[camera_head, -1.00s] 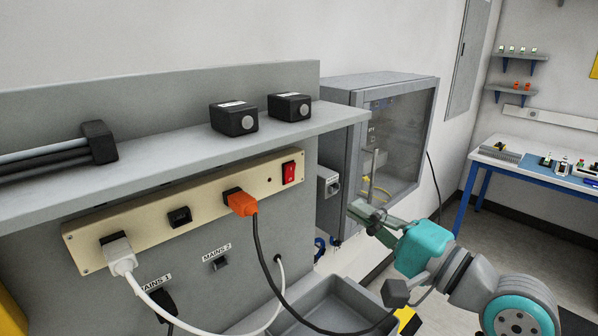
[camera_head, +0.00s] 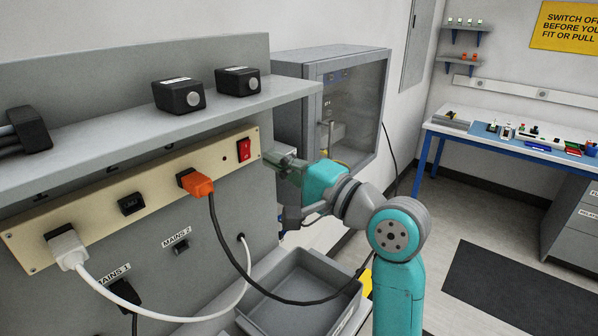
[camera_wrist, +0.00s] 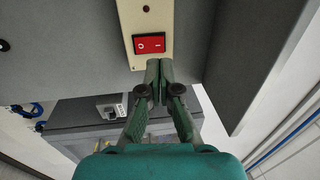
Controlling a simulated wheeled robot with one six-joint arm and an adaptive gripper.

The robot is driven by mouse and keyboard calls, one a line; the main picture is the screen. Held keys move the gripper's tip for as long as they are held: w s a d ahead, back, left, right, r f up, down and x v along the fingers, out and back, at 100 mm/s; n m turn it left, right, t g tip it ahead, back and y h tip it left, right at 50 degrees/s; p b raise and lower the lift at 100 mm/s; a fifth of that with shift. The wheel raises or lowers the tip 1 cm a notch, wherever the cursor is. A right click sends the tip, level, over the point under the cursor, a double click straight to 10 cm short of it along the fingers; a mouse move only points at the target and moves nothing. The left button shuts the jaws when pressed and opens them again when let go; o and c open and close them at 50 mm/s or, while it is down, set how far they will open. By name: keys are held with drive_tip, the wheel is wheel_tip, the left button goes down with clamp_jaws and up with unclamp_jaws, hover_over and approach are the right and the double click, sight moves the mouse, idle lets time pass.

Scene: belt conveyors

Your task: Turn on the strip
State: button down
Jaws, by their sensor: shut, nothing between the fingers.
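The cream power strip (camera_head: 90,219) is fixed along the grey panel under the shelf. Its red rocker switch (camera_head: 244,149) is at the right end. In the wrist view the red switch (camera_wrist: 149,43) shows a line and a circle mark, with a small dark indicator above it. An orange plug (camera_head: 196,183) and a white plug (camera_head: 68,249) sit in the strip, with a black socket (camera_head: 131,204) between them. My gripper (camera_head: 268,160) is shut and empty, just right of the strip's end. In the wrist view its fingertips (camera_wrist: 158,63) are close below the switch; I cannot tell if they touch the strip.
The grey shelf (camera_head: 100,131) overhangs the strip and carries two black boxes. A grey glass-fronted cabinet (camera_head: 345,62) stands behind my gripper. A grey tray (camera_head: 290,270) lies below, crossed by the black cable (camera_head: 238,258).

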sight(247, 143)
drive_tip(key=x, duration=0.5)
drive_tip(key=shift+a+r, duration=0.1)
drive_tip(key=shift+a, duration=0.05)
drive_tip(key=shift+w+a+r, duration=0.1)
drive_tip(key=shift+w, duration=0.05)
idle(0.4)
